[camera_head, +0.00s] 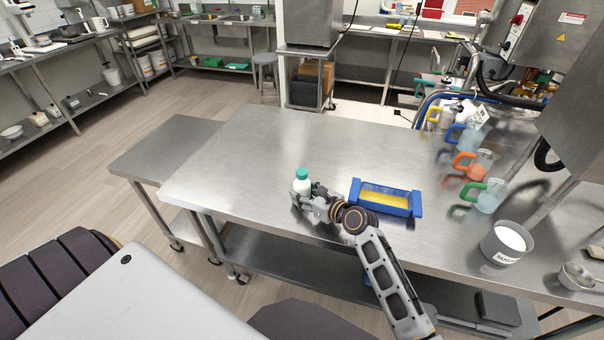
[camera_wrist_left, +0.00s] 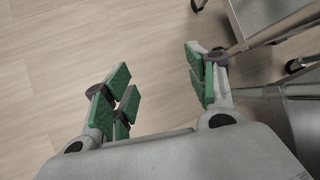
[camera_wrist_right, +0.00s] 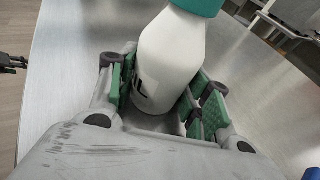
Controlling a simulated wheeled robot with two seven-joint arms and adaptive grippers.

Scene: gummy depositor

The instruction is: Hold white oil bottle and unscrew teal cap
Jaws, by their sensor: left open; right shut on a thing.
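The white oil bottle (camera_head: 302,186) stands upright near the front left part of the steel table, with its teal cap (camera_head: 302,174) on top. My right gripper (camera_head: 312,204) is shut on the bottle's body. In the right wrist view the white bottle (camera_wrist_right: 172,58) sits between the green pads, with dark lettering partly hidden by the gripper, and the teal cap (camera_wrist_right: 198,6) is cut off by the top edge. My left gripper (camera_wrist_left: 160,90) is open and empty over the floor in the left wrist view. It does not show in the head view.
A blue tray (camera_head: 416,204) with yellow content lies right of the bottle. Measuring jugs with coloured handles, such as the orange one (camera_head: 475,163), stand further right. A sugar container (camera_head: 503,243) stands at the front right. The table (camera_head: 255,150) behind the bottle is clear.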

